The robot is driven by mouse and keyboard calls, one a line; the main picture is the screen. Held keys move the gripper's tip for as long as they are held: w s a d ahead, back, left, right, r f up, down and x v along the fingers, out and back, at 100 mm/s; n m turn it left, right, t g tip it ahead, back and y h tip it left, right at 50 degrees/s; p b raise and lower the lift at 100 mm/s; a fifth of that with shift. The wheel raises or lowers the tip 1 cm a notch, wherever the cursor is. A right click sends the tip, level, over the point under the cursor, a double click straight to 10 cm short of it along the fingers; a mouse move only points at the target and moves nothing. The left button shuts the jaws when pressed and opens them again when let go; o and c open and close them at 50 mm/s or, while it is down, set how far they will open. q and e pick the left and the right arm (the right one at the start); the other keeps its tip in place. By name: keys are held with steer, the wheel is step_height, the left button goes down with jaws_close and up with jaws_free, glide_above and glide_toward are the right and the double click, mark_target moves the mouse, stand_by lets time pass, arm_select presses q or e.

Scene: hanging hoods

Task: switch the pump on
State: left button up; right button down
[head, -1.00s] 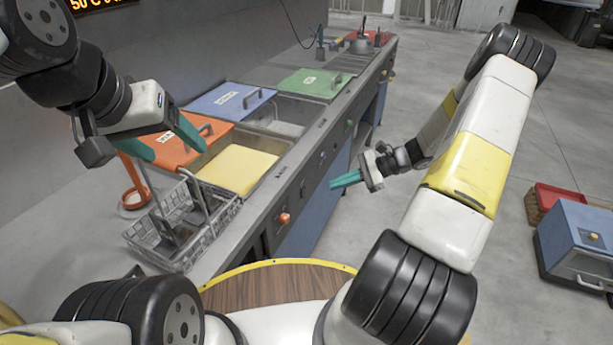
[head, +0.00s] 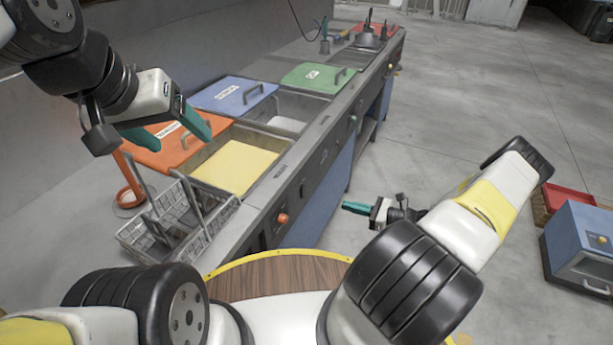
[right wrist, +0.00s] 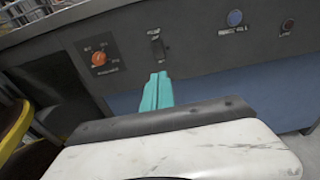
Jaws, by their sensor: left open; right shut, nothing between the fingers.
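The counter's front panel (right wrist: 200,40) fills the upper part of the right wrist view. A dark switch (right wrist: 157,46) with a small blurred label sits on it, just above my right gripper's fingertips (right wrist: 158,76) in the picture; I cannot tell whether they touch. An orange knob (right wrist: 99,58) is left of the switch and also shows in the head view (head: 282,218). My right gripper (head: 355,207) is shut and empty, in front of the panel. My left gripper (head: 180,134) is open and empty above the orange lid. No label clearly reads pump.
A blue button (right wrist: 235,18) and a red button (right wrist: 288,26) are further right on the panel. On the counter are a wire basket (head: 180,225), an orange lid (head: 165,150), a blue lid (head: 232,92) and a green lid (head: 318,76). A blue box (head: 585,245) stands on the floor at right.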

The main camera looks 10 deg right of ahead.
steer(key=x, duration=1.4)
steer(key=shift+w+a+f, duration=0.1)
steer(key=shift+w+a, duration=0.1)
steer(key=shift+s+d, duration=0.1)
steer(key=s+d+f, duration=0.1)
steer(key=s+d, duration=0.6)
steer(key=d, duration=0.4)
steer(key=shift+s+d+f, duration=0.3)
steer(key=shift+s+f, duration=0.05)
steer(key=shift+f, duration=0.05)
